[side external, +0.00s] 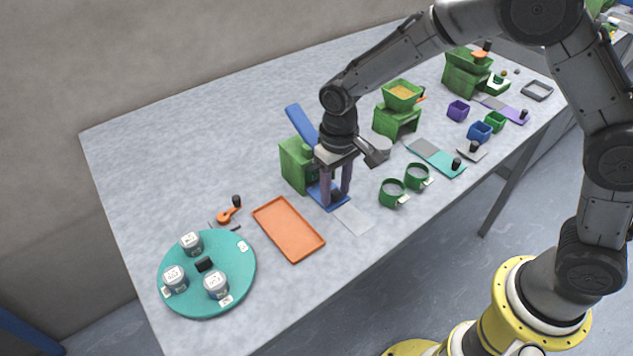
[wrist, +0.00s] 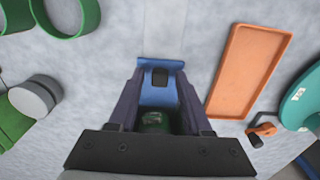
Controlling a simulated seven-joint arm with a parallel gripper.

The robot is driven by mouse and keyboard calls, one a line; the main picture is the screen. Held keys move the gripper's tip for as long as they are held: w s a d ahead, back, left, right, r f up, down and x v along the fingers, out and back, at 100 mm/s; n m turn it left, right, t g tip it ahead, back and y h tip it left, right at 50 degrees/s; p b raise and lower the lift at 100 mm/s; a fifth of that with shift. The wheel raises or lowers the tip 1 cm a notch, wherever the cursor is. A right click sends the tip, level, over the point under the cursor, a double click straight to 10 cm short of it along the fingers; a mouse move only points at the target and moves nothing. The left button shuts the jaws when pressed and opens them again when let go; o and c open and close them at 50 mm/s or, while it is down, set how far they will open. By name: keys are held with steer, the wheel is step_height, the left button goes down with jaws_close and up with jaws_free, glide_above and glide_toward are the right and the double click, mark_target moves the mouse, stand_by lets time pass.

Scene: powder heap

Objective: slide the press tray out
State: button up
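The press (side external: 297,165) is a green block with a raised blue lever (side external: 301,125), partly hidden behind my gripper. Its blue press tray (side external: 326,197) shows low at the front. My gripper (side external: 336,198) points down over the tray. The gripper is open and holds nothing.
A pale flat patch (side external: 354,218) lies on the table in front of the tray and looks clear. An orange tray (side external: 288,229) and a teal turntable (side external: 236,268) with jars are to the left. Green rings (side external: 393,193) and a green hopper stand (side external: 397,121) are to the right.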

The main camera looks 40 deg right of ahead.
jaws_close()
steer(key=shift+s, duration=0.1)
steer(key=shift+s+r, duration=0.1)
steer(key=shift+s, duration=4.95)
steer(key=shift+o, duration=0.5)
jaws_free()
step_height(320, 180, up, 7)
steer(key=shift+r, duration=0.2)
